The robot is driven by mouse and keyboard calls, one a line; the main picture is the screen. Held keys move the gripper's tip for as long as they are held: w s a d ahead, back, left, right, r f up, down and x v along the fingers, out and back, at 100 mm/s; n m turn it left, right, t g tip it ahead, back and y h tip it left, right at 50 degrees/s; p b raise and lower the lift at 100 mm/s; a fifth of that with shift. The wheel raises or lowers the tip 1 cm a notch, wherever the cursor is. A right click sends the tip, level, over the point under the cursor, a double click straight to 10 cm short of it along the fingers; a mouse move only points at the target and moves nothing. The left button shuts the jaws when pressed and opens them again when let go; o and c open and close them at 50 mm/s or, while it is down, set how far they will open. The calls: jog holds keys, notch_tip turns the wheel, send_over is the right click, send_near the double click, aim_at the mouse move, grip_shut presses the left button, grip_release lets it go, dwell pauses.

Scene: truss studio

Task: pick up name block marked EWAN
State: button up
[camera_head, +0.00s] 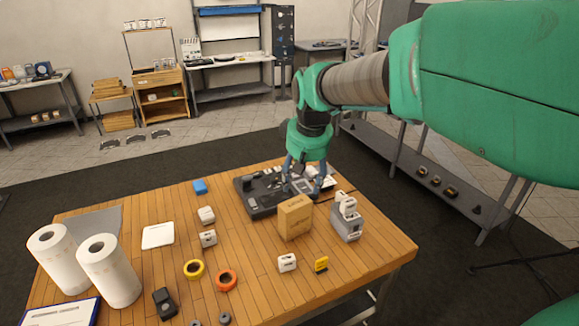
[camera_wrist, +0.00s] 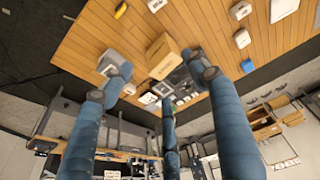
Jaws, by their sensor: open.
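Several small white blocks with dark markings are on the wooden table: one left of centre (camera_head: 207,214), one just in front of it (camera_head: 208,238), and one near the front (camera_head: 287,262). More white blocks (camera_head: 347,205) sit on a grey box (camera_head: 346,224) at the right. The lettering is too small to read, so I cannot tell which is EWAN. White blocks also show in the wrist view (camera_wrist: 242,38). My gripper (camera_head: 307,178) is open above the back right of the table, by a dark tray (camera_head: 262,203). Its blue fingers spread apart in the wrist view (camera_wrist: 165,88), with nothing seen between them.
A cardboard box (camera_head: 295,218) stands close in front of my gripper. Paper rolls (camera_head: 108,270), a white pad (camera_head: 158,236), yellow tape (camera_head: 194,268), orange tape (camera_head: 227,280) and a blue block (camera_head: 200,187) lie leftward. A yellow item (camera_head: 321,264) is near the front. The table's right front corner is clear.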

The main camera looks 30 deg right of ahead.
jog(key=w+d+g+p, duration=0.1)
jog(key=w+d+p, duration=0.3)
jog(key=w+d, duration=0.4)
jog(key=g+p, duration=0.2)
jog(key=p, duration=1)
send_over(344, 193)
notch_tip(344, 193, down, 20)
jog(key=shift+r+n+y, duration=0.1)
jog(key=shift+n+y, duration=0.2)
jog(key=shift+y, duration=0.1)
jog(key=shift+f, duration=4.3)
jog(key=shift+f+p, duration=0.65)
jog(key=shift+f, duration=1.95)
